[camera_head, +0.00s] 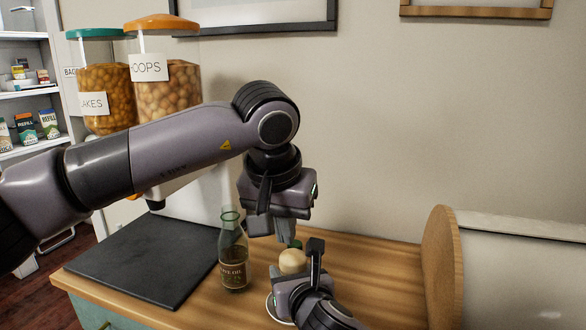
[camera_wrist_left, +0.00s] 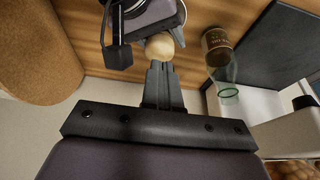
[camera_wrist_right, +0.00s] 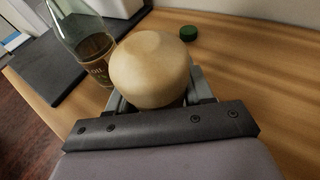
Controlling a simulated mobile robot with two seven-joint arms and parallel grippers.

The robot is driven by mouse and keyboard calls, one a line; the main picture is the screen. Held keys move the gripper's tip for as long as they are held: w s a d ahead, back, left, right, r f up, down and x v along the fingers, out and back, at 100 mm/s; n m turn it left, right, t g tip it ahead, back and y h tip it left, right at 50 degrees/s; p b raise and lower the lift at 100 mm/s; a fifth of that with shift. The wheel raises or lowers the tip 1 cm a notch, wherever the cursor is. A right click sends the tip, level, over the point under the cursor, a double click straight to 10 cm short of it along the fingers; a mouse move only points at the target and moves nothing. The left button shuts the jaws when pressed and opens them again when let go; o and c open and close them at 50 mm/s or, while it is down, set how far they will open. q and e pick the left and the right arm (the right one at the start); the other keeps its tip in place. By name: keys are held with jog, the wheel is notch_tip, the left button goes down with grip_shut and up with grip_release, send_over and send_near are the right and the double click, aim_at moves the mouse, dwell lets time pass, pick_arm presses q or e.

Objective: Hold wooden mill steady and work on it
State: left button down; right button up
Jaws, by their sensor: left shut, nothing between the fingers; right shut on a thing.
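The wooden mill (camera_head: 292,262) stands on the wooden counter; its pale rounded top shows, and its lower body is hidden by my right gripper. My right gripper (camera_head: 298,282) is shut on the mill below its top. In the right wrist view the mill's top (camera_wrist_right: 151,68) rises between the fingers. My left gripper (camera_head: 284,232) points down just above and behind the mill, its fingers shut and empty. In the left wrist view the shut fingers (camera_wrist_left: 161,72) lie close to the mill's top (camera_wrist_left: 160,46); whether they touch it I cannot tell.
An oil bottle (camera_head: 233,256) stands left of the mill. A small green cap (camera_wrist_right: 188,33) lies on the counter behind it. A dark slab (camera_head: 142,262) lies at left.

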pick_arm(q)
jog(key=shift+t, duration=0.8)
jog(key=shift+a+f, duration=0.2)
jog(key=shift+f, duration=1.35)
jog(key=shift+a+f, duration=0.15)
jog(key=shift+f, duration=1.4)
jog(key=shift+w+d, duration=0.25)
jog(key=shift+w, duration=0.25)
jog(key=shift+s+d+f, duration=0.1)
jog(key=shift+s+d, duration=0.05)
jog(key=shift+d, duration=0.1)
jog(key=shift+s, duration=0.1)
jog(key=shift+s+a, duration=0.1)
jog(key=shift+s, duration=0.15)
notch_tip(320, 180, up, 6)
send_over(286, 261)
jog(key=s, duration=0.3)
jog(key=shift+h, duration=0.3)
